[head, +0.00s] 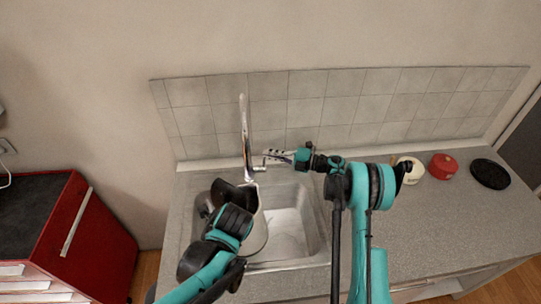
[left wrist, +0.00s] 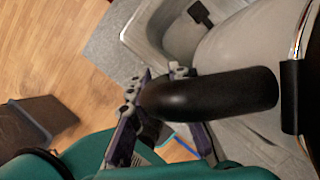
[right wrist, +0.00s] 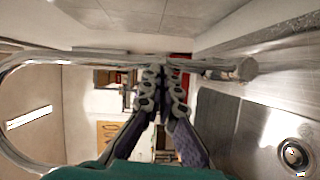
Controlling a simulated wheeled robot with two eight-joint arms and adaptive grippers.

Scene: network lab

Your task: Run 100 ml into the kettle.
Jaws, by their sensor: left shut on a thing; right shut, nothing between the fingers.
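The kettle, with a pale metal body (head: 261,234) and a black handle (left wrist: 210,94), is in the left part of the sink (head: 288,232), below the tap (head: 245,140). My left gripper (head: 234,194) is shut on the handle, which also fills the middle of the left wrist view; the arm hides much of the kettle. My right gripper (head: 277,155) is shut and empty, close beside the tap's lower part where the lever is; I cannot tell if they touch. In the right wrist view its closed fingers (right wrist: 164,75) lie across the tap's curved spout (right wrist: 25,75). No water stream can be made out.
A cream-coloured round object (head: 410,168), a red pot (head: 442,166) and a black disc (head: 490,174) stand at the right of the grey counter (head: 440,220). A tiled splashback (head: 340,105) is close behind the tap. A red cabinet (head: 95,245) stands at the left.

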